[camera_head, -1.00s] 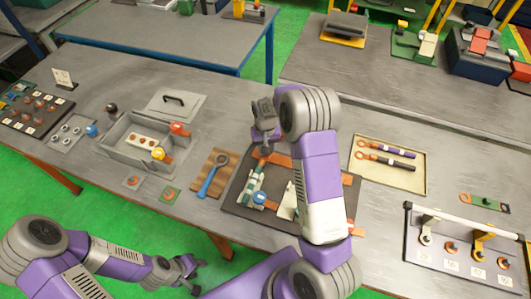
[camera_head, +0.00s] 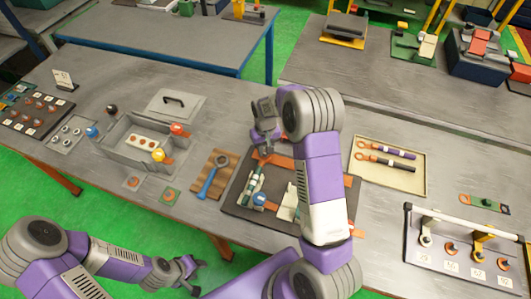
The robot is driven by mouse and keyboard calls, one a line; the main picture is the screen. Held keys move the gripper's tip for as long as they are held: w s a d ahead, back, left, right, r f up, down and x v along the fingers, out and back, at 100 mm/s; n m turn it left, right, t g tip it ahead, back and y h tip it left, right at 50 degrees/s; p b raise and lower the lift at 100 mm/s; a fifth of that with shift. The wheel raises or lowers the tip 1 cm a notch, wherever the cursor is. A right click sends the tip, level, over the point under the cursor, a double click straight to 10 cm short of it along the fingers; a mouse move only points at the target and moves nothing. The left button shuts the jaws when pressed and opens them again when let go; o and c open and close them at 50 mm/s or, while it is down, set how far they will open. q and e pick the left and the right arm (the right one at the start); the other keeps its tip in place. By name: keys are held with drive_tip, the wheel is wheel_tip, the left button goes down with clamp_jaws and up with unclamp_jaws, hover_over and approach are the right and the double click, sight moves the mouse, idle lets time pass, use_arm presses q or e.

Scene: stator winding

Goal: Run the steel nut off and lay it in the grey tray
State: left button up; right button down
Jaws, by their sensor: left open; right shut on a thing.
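My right gripper (camera_head: 265,147) points down at the far end of the dark mat (camera_head: 237,205), by a copper-coloured bar (camera_head: 281,161). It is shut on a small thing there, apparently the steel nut. The fingers hide it, and I cannot tell whether it is still on a thread. A shallow grey tray (camera_head: 66,149) with several small steel rings or nuts lies at the left of the bench. My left gripper (camera_head: 197,266) is open and empty in front of the bench's near edge.
A walled grey box (camera_head: 112,145) with coloured knobs stands between the tray and the mat. A blue-handled wrench (camera_head: 208,184) lies on a wooden board. A cream tray (camera_head: 419,180) holds two rods. A white-railed rack (camera_head: 462,228) stands at right.

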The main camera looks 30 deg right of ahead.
drive_tip(key=shift+r, duration=0.15)
drive_tip(key=shift+r+p, duration=2.1)
drive_tip(key=shift+r, duration=0.9)
drive_tip(key=shift+f, duration=0.1)
